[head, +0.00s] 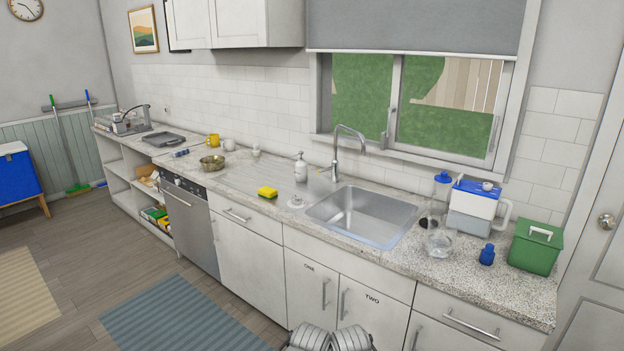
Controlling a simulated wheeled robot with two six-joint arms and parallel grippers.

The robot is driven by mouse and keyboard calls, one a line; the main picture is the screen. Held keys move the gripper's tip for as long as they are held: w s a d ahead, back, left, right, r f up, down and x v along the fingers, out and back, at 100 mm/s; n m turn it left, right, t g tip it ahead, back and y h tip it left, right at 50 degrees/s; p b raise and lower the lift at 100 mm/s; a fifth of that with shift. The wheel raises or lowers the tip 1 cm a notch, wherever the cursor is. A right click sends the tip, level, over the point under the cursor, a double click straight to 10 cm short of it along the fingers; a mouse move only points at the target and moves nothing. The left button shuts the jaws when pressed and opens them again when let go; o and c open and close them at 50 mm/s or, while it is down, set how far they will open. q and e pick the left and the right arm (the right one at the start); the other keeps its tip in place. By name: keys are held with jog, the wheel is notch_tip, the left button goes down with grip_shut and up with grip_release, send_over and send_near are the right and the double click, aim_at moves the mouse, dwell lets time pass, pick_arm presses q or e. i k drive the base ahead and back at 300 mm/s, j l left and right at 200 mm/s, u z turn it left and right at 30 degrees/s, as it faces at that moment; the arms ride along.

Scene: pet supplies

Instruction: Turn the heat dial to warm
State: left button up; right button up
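I cannot make out a heat dial or any warm marking in the head view. A clear tank-like case (131,121) with something grey on it stands at the far left end of the counter; its details are too small to read. A dark, flat, tray-like item (163,139) lies beside it, and small blue-and-grey items (180,153) lie in front. Grey ribbed parts at the bottom centre edge look like mine. No gripper fingers show, so neither gripper is seen near any object.
Floor in front is open, with a blue rug (185,320).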

aim_at(295, 200)
jog(key=i+l+u, duration=0.4)
jog(key=i+j+z, duration=0.1)
jog(key=i, duration=0.4)
jog(key=i+j, duration=0.25)
jog(key=i, duration=0.2)
jog(key=i+j+z, duration=0.15)
jog(key=i, duration=0.35)
jog(key=i+j+z, duration=0.1)
jog(key=i+j, duration=0.15)
jog(key=i, duration=0.25)
